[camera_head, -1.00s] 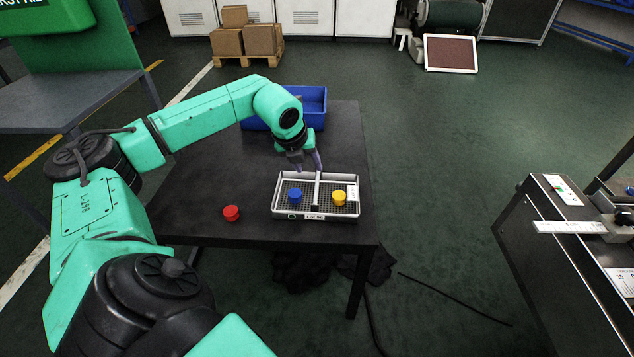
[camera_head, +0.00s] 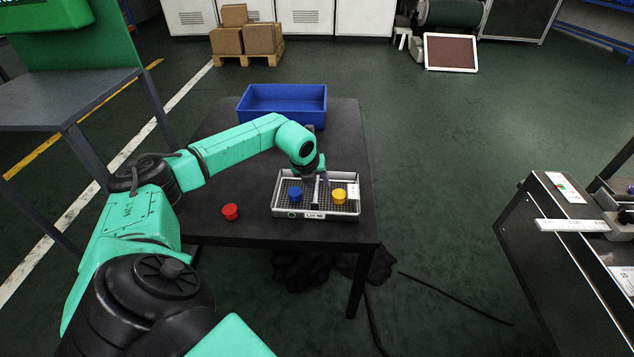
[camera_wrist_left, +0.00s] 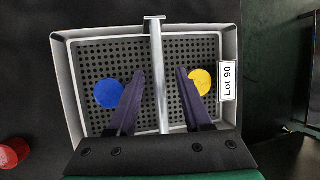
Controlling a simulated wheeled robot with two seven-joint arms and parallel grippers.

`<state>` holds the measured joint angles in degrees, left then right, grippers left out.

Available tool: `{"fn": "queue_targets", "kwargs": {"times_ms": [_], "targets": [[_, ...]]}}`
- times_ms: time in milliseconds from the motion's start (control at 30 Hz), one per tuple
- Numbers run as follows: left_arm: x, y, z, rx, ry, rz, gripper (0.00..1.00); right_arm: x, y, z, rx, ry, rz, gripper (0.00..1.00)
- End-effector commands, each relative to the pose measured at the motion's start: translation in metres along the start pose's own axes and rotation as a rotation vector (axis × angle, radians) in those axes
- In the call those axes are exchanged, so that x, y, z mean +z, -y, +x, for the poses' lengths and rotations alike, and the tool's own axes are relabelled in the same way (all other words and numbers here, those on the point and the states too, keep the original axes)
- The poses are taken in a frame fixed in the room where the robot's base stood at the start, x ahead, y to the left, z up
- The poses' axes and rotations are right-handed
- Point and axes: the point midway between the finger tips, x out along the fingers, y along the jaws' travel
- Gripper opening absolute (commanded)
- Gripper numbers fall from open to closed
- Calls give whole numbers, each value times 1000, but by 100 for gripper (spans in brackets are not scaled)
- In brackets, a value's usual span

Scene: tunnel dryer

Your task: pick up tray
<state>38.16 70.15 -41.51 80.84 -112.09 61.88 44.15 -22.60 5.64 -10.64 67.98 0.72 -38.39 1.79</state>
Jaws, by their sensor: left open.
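The tray (camera_head: 330,214) is a light grey box with a dark perforated floor and a central bar handle, on the black table. A blue round piece (camera_head: 295,194) lies left of the bar and a yellow one (camera_head: 338,196) right of it. My left gripper (camera_head: 317,182) is over the tray's middle. In the left wrist view its two dark fingers (camera_wrist_left: 158,100) are open, one on each side of the bar (camera_wrist_left: 157,60), with a gap to it. The bar's near end is hidden by the gripper body. My right gripper is not in view.
A red round piece (camera_head: 230,212) lies on the table (camera_head: 240,170) left of the tray. A blue bin (camera_head: 262,104) stands at the table's back. A dark bench (camera_head: 560,260) is at the right, across open floor. Dark cloth lies under the table.

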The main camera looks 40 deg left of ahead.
Motion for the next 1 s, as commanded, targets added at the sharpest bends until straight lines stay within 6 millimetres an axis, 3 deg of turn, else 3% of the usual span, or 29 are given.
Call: {"fn": "queue_targets", "kwargs": {"times_ms": [467,500,600,633,1000], "targets": [[-2,-1,4,0,0,0,50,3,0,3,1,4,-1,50],[-2,-1,4,0,0,0,46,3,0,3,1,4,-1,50],[-2,-1,4,0,0,0,8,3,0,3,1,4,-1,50],[-2,-1,4,0,0,0,0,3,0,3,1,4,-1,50],[-2,-1,4,1,0,0,0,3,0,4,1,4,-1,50]]}}
